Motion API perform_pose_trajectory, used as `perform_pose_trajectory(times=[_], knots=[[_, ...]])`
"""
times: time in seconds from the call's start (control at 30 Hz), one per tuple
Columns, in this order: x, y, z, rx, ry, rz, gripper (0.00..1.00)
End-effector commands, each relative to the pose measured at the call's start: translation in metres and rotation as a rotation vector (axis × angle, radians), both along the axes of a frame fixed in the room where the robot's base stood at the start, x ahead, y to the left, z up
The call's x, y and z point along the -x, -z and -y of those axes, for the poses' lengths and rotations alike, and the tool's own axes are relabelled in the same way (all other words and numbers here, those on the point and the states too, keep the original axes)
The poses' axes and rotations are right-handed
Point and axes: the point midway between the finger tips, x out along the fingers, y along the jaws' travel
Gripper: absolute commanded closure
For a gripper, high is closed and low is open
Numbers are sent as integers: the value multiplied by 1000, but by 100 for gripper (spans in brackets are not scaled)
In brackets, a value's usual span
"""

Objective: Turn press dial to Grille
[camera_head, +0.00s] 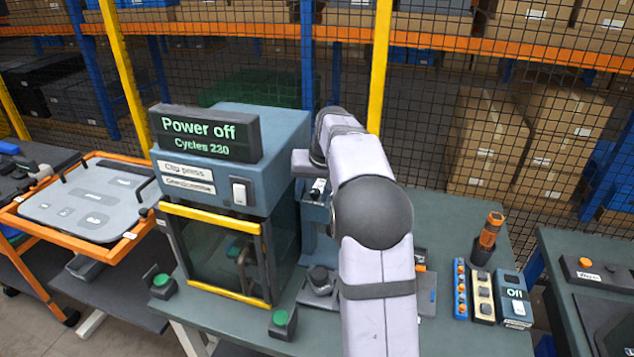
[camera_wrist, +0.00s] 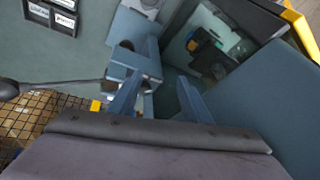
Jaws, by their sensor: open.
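The clip press (camera_head: 285,130) is a blue-grey cabinet with a dark window framed in yellow. In the head view my arm hides much of the area right of the press.
Two green buttons (camera_head: 161,281) (camera_head: 283,319) flank the press front. At right stand an orange-handled tool (camera_head: 490,231), a button strip (camera_head: 461,289) and a box reading "Off" (camera_head: 515,297). A mesh fence with yellow posts (camera_head: 379,65) is behind. An orange-framed tray (camera_head: 92,205) is at left.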

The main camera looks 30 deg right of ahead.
Motion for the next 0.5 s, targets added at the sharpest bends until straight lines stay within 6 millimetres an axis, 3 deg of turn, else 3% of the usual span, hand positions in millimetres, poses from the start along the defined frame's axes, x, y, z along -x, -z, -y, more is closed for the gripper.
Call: perform_pose_trajectory(times=[0.2, 0.5], knots=[[-26, -14, 28, 64, -170, -9, 56], [-42, -19, 49, 129, -343, -19, 56]])
